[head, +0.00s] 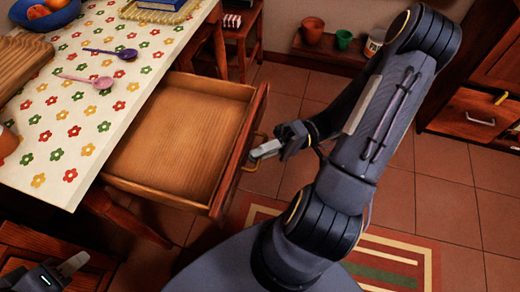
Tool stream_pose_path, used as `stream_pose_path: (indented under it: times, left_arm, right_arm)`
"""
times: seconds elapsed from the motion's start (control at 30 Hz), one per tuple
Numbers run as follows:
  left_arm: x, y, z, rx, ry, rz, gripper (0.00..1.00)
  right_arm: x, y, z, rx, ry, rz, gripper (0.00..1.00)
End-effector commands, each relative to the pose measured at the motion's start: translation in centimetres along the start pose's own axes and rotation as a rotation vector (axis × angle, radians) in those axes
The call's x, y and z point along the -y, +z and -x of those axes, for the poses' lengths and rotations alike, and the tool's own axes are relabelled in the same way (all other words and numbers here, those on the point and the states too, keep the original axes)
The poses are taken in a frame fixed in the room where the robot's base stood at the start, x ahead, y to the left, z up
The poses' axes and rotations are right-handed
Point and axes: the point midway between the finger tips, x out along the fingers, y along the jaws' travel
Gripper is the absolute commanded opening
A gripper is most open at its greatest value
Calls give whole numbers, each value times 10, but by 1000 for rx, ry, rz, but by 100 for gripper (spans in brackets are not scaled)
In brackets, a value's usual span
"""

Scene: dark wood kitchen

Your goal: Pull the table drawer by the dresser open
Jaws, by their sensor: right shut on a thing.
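The table drawer (172,143) is pulled out from under the table with the flower-patterned cloth (62,128). Its inside is empty. A brass-coloured handle (250,167) is on the drawer's front panel (241,148). My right gripper (256,154) is at this handle, shut on it, with the fingers partly covering it. The dresser (476,112) of dark wood stands at the right edge. My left gripper (76,264) is in the bottom left corner, apart from the drawer; its fingers are partly cut off by the frame edge, so its opening is unclear.
On the table are a blue fruit bowl (45,14), a wooden tray (22,62), a purple spoon (112,53) and a pink spoon (88,81). A wooden chair (45,245) stands at lower left. A striped rug (395,262) lies on the tiled floor. Pots (312,29) stand at the back.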

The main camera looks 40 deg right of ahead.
Motion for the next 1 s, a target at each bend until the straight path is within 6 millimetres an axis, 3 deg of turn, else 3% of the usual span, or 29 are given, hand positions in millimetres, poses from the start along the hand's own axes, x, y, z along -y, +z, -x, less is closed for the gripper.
stream_pose_path:
  times: [0.1, 0.43, 0.8, 1.0]
  left_arm:
    - [0, 0, 0, 0, 0, 0, 36]
    - [0, 0, 1, 0, 0, 0, 36]
    - [-4, -4, 8, 0, 0, 0, 36]
    - [-4, -4, 9, 0, 0, 0, 36]
  right_arm:
    - [0, -1, 0, -1, 2, 1, 19]
    - [0, -1, 5, -2, 2, 1, 19]
    - [0, -1, 63, -3, 4, 1, 19]
    - [0, 0, 78, -2, 3, 0, 19]
